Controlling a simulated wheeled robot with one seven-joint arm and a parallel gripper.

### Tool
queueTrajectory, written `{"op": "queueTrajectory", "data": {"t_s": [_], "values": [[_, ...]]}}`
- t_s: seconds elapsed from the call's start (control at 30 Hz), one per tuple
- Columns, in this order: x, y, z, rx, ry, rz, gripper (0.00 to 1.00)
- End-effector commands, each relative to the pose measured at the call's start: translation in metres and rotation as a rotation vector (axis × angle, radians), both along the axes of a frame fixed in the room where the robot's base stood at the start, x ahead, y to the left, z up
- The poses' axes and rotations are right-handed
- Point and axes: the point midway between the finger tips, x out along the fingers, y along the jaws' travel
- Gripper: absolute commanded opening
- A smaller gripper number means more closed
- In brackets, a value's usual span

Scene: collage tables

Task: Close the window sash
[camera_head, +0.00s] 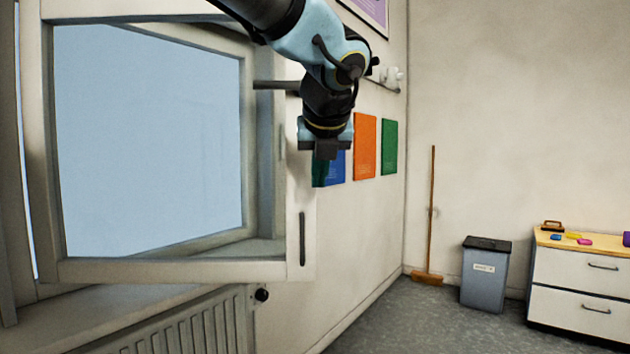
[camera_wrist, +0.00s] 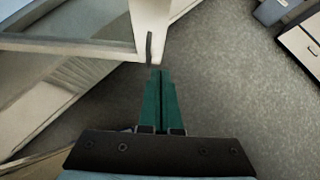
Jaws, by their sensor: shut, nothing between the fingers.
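The window sash (camera_head: 299,190) is a pale frame with a bluish pane, swung open into the room at the left of the head view. Its dark upright handle (camera_head: 302,238) is on the right stile. In the wrist view the sash (camera_wrist: 70,44) crosses the upper left, and its handle (camera_wrist: 149,48) shows just beyond my fingertips. My gripper (camera_head: 320,183) hangs from above, beside the upper right of the stile in the picture. Its green fingers (camera_wrist: 160,74) are together and empty. I cannot tell whether they touch the sash.
A radiator (camera_head: 200,325) stands below the window. A broom (camera_head: 432,215), a grey bin (camera_head: 486,275) and a drawer cabinet (camera_head: 580,285) stand at the right. Coloured panels, one orange (camera_head: 364,147), hang on the wall. The grey floor (camera_head: 400,325) in front is clear.

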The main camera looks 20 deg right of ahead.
Motion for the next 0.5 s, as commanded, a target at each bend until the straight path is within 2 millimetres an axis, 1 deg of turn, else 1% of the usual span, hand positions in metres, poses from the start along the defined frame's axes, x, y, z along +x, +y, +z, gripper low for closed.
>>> {"op": "queueTrajectory", "data": {"t_s": [0.07,0.17,0.5], "values": [[0.001,-0.003,0.002,0.013,-0.011,-0.021,0.00],[0.008,-0.006,-0.006,0.017,-0.012,-0.023,0.00],[0.053,-0.021,-0.055,0.017,-0.008,-0.018,0.00]]}}
